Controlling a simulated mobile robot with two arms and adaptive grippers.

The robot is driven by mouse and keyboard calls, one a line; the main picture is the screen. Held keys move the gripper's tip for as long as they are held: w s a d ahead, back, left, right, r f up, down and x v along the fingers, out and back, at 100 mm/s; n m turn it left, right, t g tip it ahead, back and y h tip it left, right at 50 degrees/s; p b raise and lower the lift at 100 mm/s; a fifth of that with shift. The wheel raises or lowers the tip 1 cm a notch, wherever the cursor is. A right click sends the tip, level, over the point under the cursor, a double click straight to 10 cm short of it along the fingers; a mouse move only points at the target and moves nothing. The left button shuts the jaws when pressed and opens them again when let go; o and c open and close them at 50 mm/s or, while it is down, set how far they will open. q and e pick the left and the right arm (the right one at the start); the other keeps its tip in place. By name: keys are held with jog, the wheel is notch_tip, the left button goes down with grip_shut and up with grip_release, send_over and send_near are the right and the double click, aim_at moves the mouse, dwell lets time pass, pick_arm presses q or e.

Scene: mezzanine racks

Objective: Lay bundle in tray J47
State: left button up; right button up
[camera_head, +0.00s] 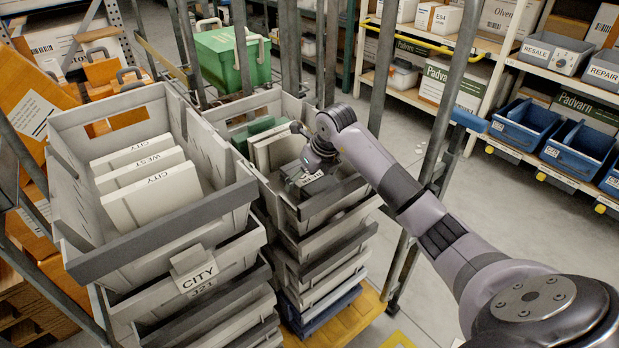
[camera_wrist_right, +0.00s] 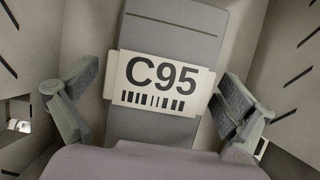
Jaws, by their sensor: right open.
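My right gripper (camera_head: 318,158) is open at the front part of the middle grey tray (camera_head: 342,198). In the right wrist view its two fingers (camera_wrist_right: 160,100) stand apart on either side of a grey piece with a white label (camera_wrist_right: 158,82) reading C95; I see no grip on it. Pale bundles (camera_head: 274,148) and green ones stand behind the gripper in that tray. The left grey tray (camera_head: 165,246) holds three white bundles marked CITY (camera_head: 155,200), WEST (camera_head: 140,167) and CITY. No J47 label is readable.
Both trays top tall stacks on a yellow base (camera_head: 345,322), between metal rack posts (camera_head: 383,65). A green case (camera_head: 232,58) stands behind, orange boxes (camera_head: 35,95) at left. Shelves with blue bins (camera_head: 527,124) are at right; grey floor lies between.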

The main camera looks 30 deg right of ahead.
jog(key=v, duration=1.2)
jog(key=shift+r, duration=0.1)
